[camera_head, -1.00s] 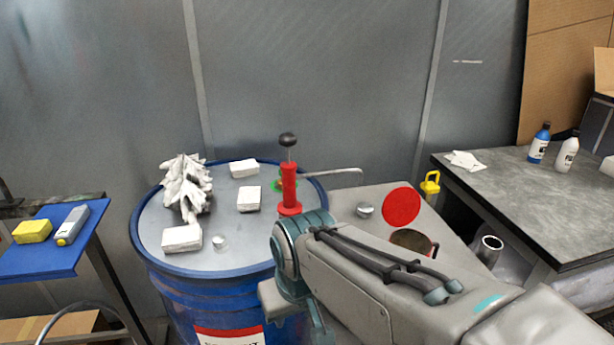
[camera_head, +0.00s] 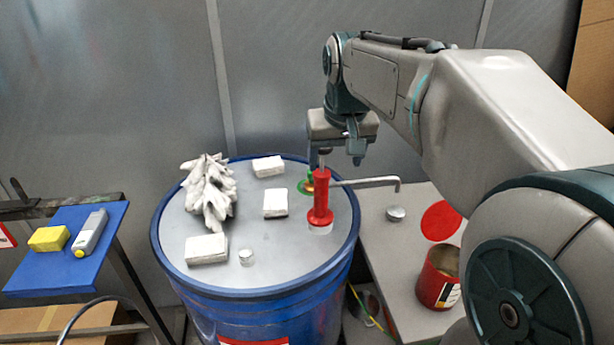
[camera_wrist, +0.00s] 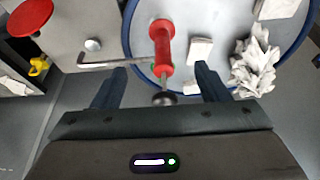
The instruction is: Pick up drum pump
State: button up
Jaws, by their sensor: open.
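The drum pump (camera_head: 320,200) is red with a thin metal rod, a dark knob and a bent grey spout. It stands upright on the lid of a blue drum (camera_head: 352,232), at the lid's right side. My gripper (camera_head: 339,160) is open above the pump, and its fingers hide the knob in the head view. In the wrist view the pump (camera_wrist: 161,45) shows with its dark knob between my two spread fingers (camera_wrist: 160,80). I see no finger touching it.
White gloves (camera_head: 210,190), white blocks (camera_head: 206,248) and a small metal cap (camera_head: 246,256) share the lid. A red can (camera_head: 437,275) stands on the right table. A blue shelf (camera_head: 60,268) is at left.

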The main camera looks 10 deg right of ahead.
jog(key=p, duration=0.1)
send_near(322, 151)
jog(key=w+f, duration=0.1)
jog(key=f, duration=0.1)
jog(key=w+f, duration=0.2)
jog(key=w+d+f, duration=0.1)
jog(key=f, duration=0.1)
jog(key=shift+w+f+p, duration=0.25)
jog(key=shift+f+p, duration=0.05)
jog(key=shift+f, duration=0.1)
jog(key=shift+t, duration=0.3)
jog(key=shift+p+x, duration=0.65)
jog(key=shift+x, duration=2)
jog(key=shift+s+a, duration=0.1)
grip_shut()
jog(key=shift+r, duration=0.2)
